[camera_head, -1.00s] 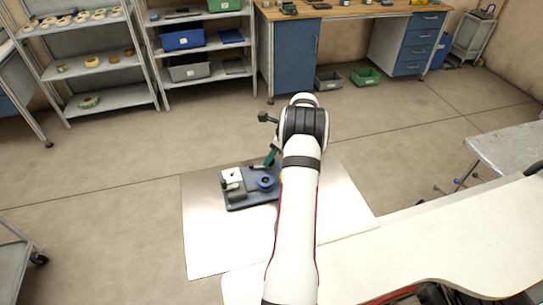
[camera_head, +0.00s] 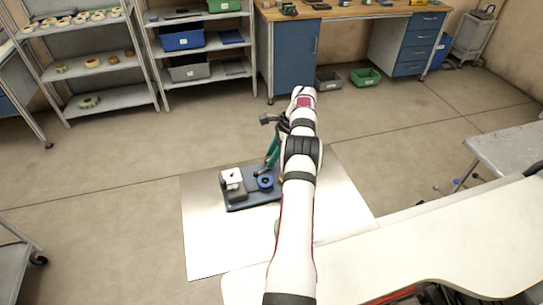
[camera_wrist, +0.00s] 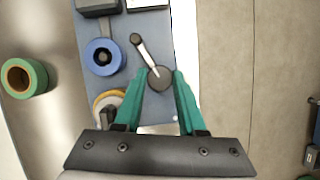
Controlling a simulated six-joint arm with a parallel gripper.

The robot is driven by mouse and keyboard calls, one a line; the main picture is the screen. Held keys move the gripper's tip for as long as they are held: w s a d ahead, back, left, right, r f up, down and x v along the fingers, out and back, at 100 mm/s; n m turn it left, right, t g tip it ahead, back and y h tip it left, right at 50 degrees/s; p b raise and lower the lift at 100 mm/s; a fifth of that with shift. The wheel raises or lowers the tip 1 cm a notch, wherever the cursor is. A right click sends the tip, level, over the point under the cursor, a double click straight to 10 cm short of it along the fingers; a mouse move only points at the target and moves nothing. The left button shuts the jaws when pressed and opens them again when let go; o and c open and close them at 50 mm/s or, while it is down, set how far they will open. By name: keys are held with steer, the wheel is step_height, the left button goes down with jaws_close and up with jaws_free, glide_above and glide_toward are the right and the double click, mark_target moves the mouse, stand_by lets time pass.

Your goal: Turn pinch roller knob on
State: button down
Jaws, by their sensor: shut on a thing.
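The pinch roller knob (camera_wrist: 160,80) is a dark round disc on the blue-grey machine plate (camera_wrist: 153,22). A pale lever arm runs from it toward the upper left and ends in a small black ball (camera_wrist: 135,38). My gripper (camera_wrist: 161,75), with teal fingers, has one fingertip on each side of the knob and is shut on it. In the head view, the teal fingers of my gripper (camera_head: 271,155) reach down to the back right of the machine plate (camera_head: 238,207), and my arm hides part of that area.
A blue reel (camera_wrist: 102,57) sits on the plate left of the knob. A yellow-rimmed reel (camera_wrist: 108,104) lies close to my left finger, partly hidden. A green tape roll (camera_wrist: 24,77) lies on the metal sheet left of the plate.

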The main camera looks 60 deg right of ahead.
steer(key=shift+n, duration=0.6)
steer(key=shift+c, duration=2.4)
jaws_free()
steer(key=s+r, duration=1.1)
steer(key=shift+s, duration=0.4)
steer(key=shift+w, duration=0.1)
